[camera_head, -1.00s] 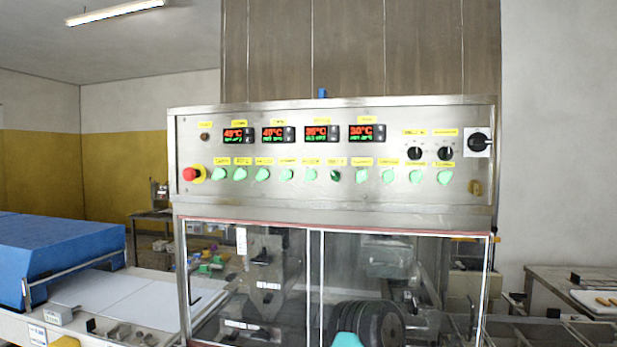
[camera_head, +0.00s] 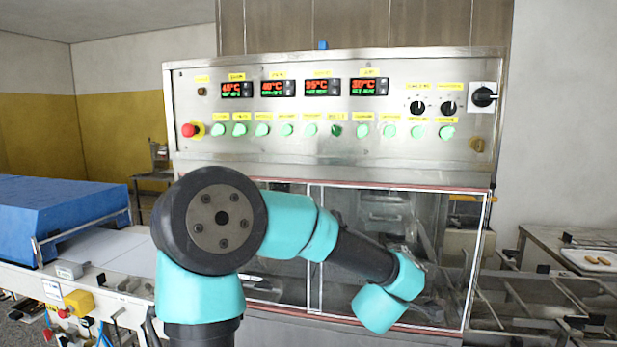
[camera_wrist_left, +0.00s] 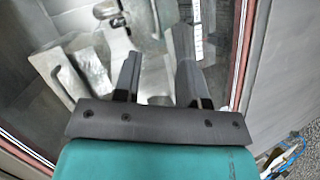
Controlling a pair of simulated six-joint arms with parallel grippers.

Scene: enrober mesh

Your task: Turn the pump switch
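The control panel (camera_head: 330,150) spans the middle of the head view, with a row of pale green switches (camera_head: 286,130) under yellow labels. The labels are too blurred for me to tell which switch is the pump one. One switch (camera_head: 336,130) in the row looks darker green. My left arm crosses in front of the glazed cabinet below the panel; its gripper cannot be made out there. In the left wrist view my left gripper (camera_wrist_left: 158,75) has its two fingers apart with nothing between them, facing the cabinet's glass front. My right gripper is not in view.
A red stop button (camera_head: 189,130) sits at the panel's left end and a black rotary switch (camera_head: 484,96) at its right end. Red-edged glass doors (camera_head: 440,240) lie below. A blue-covered conveyor (camera_head: 60,215) stands left. The space before the switches is clear.

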